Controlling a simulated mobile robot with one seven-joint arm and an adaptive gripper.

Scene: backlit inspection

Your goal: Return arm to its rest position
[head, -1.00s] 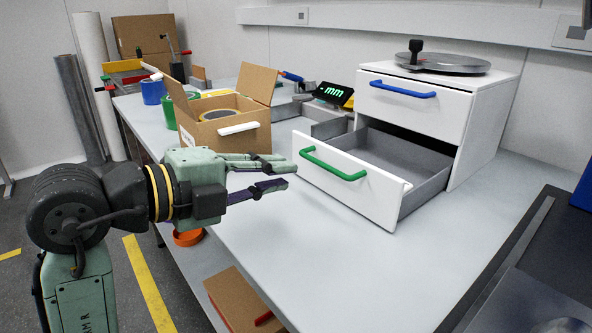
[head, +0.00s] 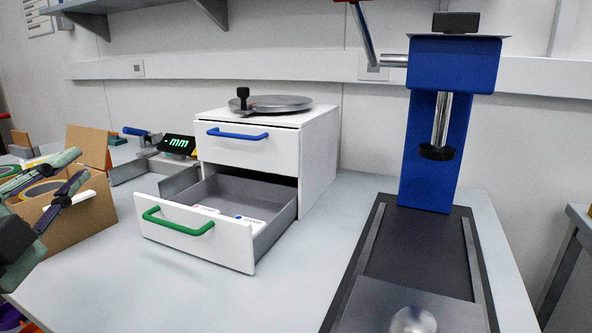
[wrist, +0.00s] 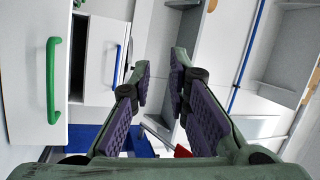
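My gripper (head: 80,165) is at the left edge of the head view, in front of the cardboard box and left of the drawer cabinet. Its fingers are apart with nothing between them. Most of my arm is outside the picture. In the wrist view my gripper (wrist: 161,64) shows two purple-padded fingers with an empty gap.
The white cabinet (head: 320,160) has its lower drawer (head: 200,240), with a green handle, pulled out; small white items lie inside. The blue-handled upper drawer (head: 222,147) is shut. The open cardboard box (head: 95,205) holds tape rolls. A blue press (head: 430,150) stands at right.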

